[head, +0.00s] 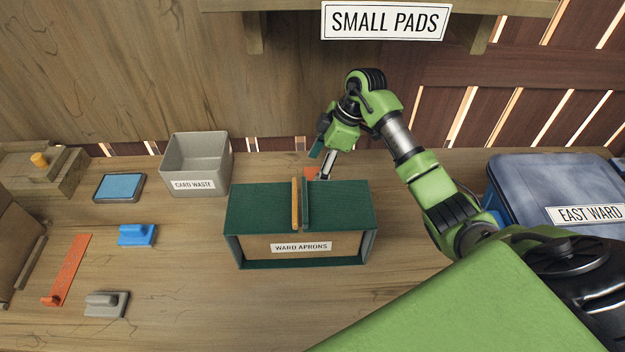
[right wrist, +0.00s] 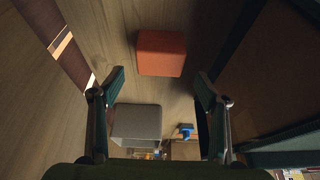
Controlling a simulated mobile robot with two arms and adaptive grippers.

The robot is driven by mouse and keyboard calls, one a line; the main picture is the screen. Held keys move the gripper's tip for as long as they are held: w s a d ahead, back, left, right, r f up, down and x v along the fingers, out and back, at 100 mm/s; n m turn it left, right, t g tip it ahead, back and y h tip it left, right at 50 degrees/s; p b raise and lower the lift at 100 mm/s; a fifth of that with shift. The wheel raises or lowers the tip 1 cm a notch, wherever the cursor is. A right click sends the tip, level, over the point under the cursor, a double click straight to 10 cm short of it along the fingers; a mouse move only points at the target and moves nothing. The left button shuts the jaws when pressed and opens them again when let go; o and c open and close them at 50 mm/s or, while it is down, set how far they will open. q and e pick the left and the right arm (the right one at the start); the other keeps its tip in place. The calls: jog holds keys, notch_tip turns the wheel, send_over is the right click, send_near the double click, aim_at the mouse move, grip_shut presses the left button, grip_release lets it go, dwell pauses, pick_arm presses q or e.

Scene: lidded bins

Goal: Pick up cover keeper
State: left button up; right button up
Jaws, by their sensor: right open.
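An orange block (right wrist: 161,53) shows in the right wrist view, beyond and between my right fingertips; I take it to be the cover keeper, though no label names it. In the head view only a small part of the orange block (head: 311,173) shows behind the green box labelled WARD APRONS (head: 240,205). My right gripper (head: 321,160) is behind that box, close to the block. In the right wrist view its fingers (right wrist: 159,77) are spread, with nothing held. Whether they touch the block cannot be told. My left gripper is in neither view.
The grey CARD WASTE bin (head: 196,165) stands left of the green box. A blue EAST WARD bin (head: 550,185) is on the right. A blue handled piece (head: 137,235), a grey one (head: 106,304) and an orange strip (head: 68,268) lie at the left. The front middle table is clear.

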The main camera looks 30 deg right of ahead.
jog(key=shift+w+a+f+p, duration=0.1)
jog(key=shift+f+p, duration=0.05)
jog(key=shift+f, duration=0.75)
jog(key=shift+w+a+f+p, duration=0.1)
jog(key=shift+a+f+p, duration=0.1)
jog(key=shift+f, duration=0.75)
jog(key=shift+a+f+p, duration=0.1)
jog(key=shift+f+p, duration=0.05)
jog(key=shift+f, duration=0.75)
jog(key=c, duration=1.2)
